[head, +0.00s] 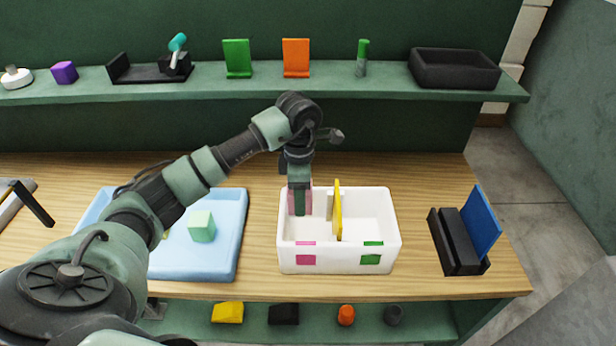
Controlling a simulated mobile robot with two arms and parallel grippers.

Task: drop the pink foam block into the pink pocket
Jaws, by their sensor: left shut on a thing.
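The white box (340,262) stands on the wooden table, with a yellow divider (338,210) splitting it into two pockets. Its front wall carries a pink mark on the left and a green mark on the right. My left gripper (299,203) points down over the left, pink-marked pocket. It is shut on the pink foam block (308,199), which shows only in part behind the fingers. The block appears at or just inside the pocket's opening; its exact height is hard to tell. My right gripper is not in view.
A blue tray (228,255) with a mint foam block (202,227) lies to the left, partly behind my left arm. A black stand with a blue panel (481,223) is right of the box. A shelf (330,88) with several objects runs behind.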

